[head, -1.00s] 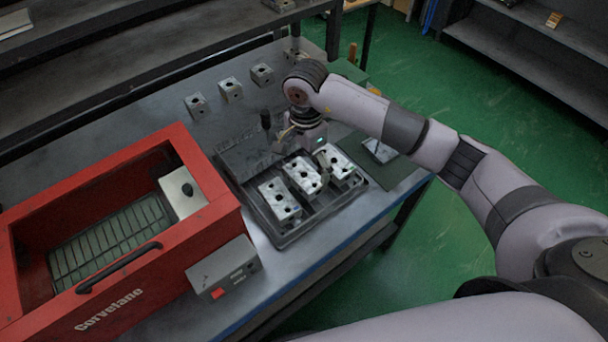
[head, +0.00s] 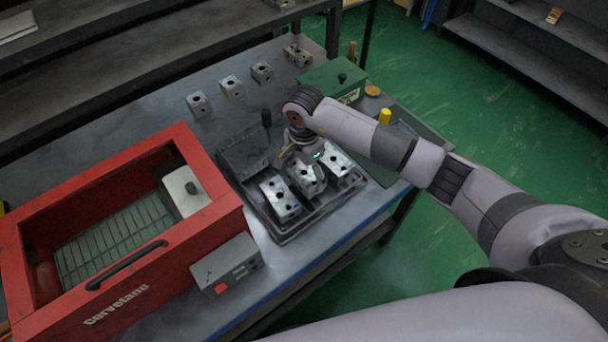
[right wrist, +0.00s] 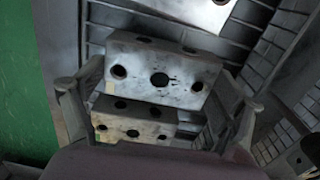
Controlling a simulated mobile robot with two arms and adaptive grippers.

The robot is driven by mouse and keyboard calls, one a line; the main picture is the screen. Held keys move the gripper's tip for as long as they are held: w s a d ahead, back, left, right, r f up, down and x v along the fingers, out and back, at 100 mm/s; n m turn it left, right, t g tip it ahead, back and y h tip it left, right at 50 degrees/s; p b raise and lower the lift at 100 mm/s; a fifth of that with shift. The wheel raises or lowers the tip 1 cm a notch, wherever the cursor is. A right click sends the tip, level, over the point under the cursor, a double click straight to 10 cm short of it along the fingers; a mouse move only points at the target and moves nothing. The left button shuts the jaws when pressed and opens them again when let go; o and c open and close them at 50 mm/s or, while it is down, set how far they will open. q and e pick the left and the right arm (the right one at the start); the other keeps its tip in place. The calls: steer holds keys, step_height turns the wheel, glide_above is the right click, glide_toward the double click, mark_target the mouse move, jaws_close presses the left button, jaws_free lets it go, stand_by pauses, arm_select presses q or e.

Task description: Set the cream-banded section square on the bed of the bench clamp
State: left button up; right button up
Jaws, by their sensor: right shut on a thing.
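My right gripper (head: 302,152) is over the black tray (head: 290,238) in the head view, at the middle metal block (head: 307,182). In the right wrist view its two fingers close on the ends of a grey holed block (right wrist: 163,77). I cannot tell for sure which thing is the bench clamp; a dark plate (head: 246,155) with an upright black handle (head: 266,118) stands behind the tray. My left gripper is not in view.
Two more blocks (head: 281,199) (head: 338,162) sit in the tray. Several small blocks (head: 231,87) stand at the back. A red box (head: 140,268) and grey control unit (head: 226,266) stand left.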

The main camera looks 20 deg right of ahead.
steer(key=c, duration=0.8)
steer(key=shift+w+r, duration=0.1)
steer(key=shift+c, duration=0.9)
steer(key=shift+r, duration=0.1)
